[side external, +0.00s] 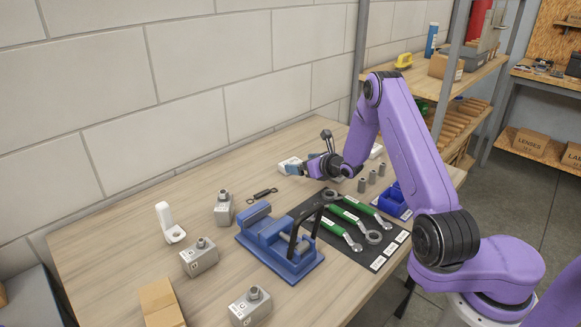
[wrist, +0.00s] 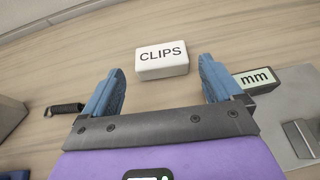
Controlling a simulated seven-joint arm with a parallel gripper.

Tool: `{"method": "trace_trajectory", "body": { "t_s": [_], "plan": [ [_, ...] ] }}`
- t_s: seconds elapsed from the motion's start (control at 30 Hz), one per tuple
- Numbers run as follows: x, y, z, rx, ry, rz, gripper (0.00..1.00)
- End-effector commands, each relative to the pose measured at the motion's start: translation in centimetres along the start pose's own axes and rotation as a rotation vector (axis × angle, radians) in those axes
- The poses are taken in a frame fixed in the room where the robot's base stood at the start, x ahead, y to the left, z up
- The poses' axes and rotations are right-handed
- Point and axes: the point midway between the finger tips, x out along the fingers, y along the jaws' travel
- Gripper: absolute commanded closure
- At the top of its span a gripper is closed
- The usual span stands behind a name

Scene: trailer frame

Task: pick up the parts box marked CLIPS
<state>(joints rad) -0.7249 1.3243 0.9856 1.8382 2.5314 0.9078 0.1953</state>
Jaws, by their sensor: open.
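The parts box marked CLIPS (wrist: 162,60) is a small white block with black lettering, lying on the wooden bench top in the wrist view. My gripper (wrist: 162,84) is open, with one blue finger on each side of the picture. The box shows beyond the fingers, roughly centred on the gap between them, with bench visible on both sides. Nothing is held. In the side external view my gripper (side external: 306,168) is low over the far part of the bench.
A display marked mm (wrist: 259,79) lies close to the right finger. A dark slim part (wrist: 64,109) lies left. A blue vise (side external: 280,245), a black mat (side external: 345,232) with green-handled wrenches and several grey blocks occupy the nearer bench. A block wall (side external: 200,80) runs behind.

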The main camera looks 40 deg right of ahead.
Motion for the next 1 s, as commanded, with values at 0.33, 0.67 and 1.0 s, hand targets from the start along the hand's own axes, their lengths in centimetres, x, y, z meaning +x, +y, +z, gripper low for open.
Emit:
{"method": "trace_trajectory", "body": {
  "t_s": [0.33,0.67,1.0],
  "plan": [
    [2.0,0.0,0.0,-0.001,0.000,0.000,0.07],
    [5.8,0.0,0.0,0.000,0.000,0.000,0.07],
    [6.4,0.0,0.0,0.000,0.000,-0.001,0.07]
  ]
}}
